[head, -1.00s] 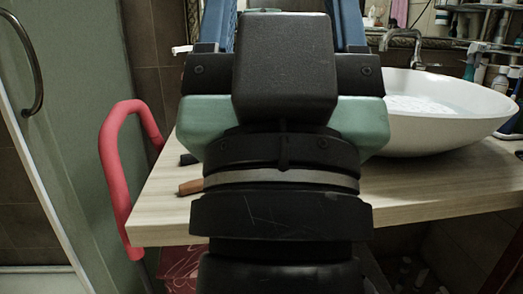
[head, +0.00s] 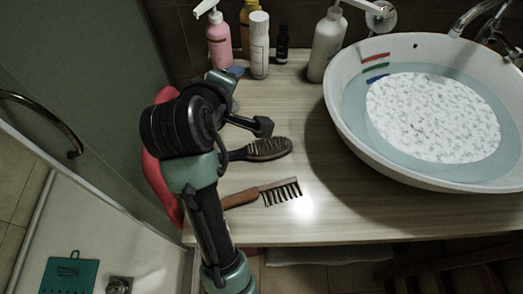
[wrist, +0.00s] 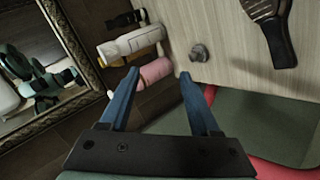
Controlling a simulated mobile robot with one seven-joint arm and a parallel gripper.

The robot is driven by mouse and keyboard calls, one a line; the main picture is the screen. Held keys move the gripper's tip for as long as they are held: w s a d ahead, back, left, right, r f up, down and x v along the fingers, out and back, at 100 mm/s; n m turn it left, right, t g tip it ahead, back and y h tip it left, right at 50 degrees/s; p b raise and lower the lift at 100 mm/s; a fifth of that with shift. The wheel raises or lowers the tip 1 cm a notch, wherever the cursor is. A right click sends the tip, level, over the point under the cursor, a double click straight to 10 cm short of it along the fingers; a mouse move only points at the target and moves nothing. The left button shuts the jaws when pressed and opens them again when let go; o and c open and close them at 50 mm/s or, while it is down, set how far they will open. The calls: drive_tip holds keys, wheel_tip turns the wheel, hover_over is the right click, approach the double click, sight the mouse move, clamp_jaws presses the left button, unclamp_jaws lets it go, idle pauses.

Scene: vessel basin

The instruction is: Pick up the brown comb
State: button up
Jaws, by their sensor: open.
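The brown comb (head: 278,191) lies flat on the wooden counter near its front edge. The comb does not show in the wrist view. My gripper (wrist: 158,76) is open and empty, its two blue fingers apart. In the head view it is mostly hidden behind my wrist, over the counter's left side, farther back than the comb and not touching it.
A dark hairbrush (head: 264,149) lies just behind the comb; it also shows in the wrist view (wrist: 270,25). A pink bottle (head: 219,40), white bottles (head: 327,45) and others stand at the back. A white basin (head: 345,125) fills the right. Bare counter lies between.

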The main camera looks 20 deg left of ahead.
drive_tip(key=s+a+n+g+h+p, duration=0.1)
drive_tip(key=s+n+g+h+p, duration=0.1)
drive_tip(key=s+n+g+p, duration=0.4)
drive_tip(key=n+g+h+p, duration=0.3)
drive_tip(key=p, duration=0.8)
approach(237, 199)
drive_tip(key=shift+b+x, duration=0.8)
drive_tip(key=shift+x, duration=0.45)
drive_tip(key=shift+p+x, duration=0.35)
drive_tip(key=shift+x, duration=2.45)
clamp_jaws()
